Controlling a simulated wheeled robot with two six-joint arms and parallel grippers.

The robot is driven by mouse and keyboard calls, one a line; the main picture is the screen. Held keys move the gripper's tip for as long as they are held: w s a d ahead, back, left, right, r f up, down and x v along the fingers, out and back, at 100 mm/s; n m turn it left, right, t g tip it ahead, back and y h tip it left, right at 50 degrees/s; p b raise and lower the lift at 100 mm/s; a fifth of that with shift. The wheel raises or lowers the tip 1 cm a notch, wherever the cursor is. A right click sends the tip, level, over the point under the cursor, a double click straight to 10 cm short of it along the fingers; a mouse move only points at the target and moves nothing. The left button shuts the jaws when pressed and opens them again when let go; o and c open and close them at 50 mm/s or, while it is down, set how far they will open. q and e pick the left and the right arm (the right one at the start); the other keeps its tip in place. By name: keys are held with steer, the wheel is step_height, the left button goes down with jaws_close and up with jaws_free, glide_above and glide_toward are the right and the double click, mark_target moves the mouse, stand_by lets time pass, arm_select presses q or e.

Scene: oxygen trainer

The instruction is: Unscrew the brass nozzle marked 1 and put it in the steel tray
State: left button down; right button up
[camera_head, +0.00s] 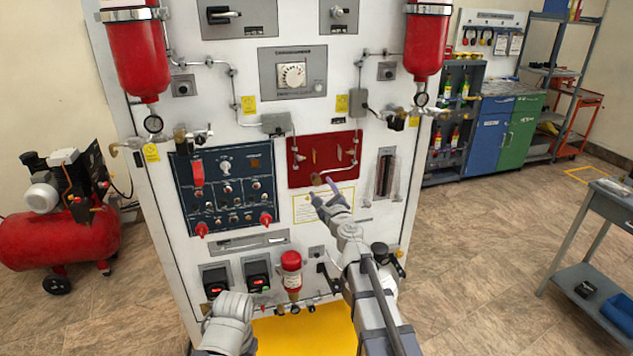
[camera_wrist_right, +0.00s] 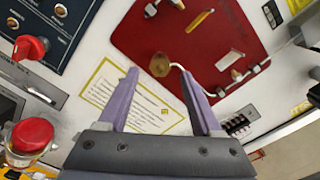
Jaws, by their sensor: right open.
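A brass nozzle (camera_wrist_right: 159,65) sits on the red panel (camera_wrist_right: 200,50) near its lower edge, at the end of a thin pale pipe. In the head view it is small, just above my right gripper (camera_head: 323,189). No number on it can be read. In the right wrist view the gripper (camera_wrist_right: 157,73) is open, with its two purple fingers apart and the nozzle showing between their tips. I cannot tell how far the nozzle is from the fingers. Nothing is held. I cannot make out a steel tray.
The white console carries a dark blue switch panel (camera_head: 226,185) left of the red panel and a flow gauge (camera_head: 385,175) to its right. A workbench (camera_head: 608,195) stands far right.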

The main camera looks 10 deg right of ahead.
mark_target(319, 185)
steer(key=shift+m, duration=0.5)
steer(key=shift+w, duration=0.1)
stand_by(0.3)
steer(key=shift+w, duration=1.8)
steer(key=shift+c, duration=0.3)
jaws_close()
steer(key=shift+n, duration=1.7)
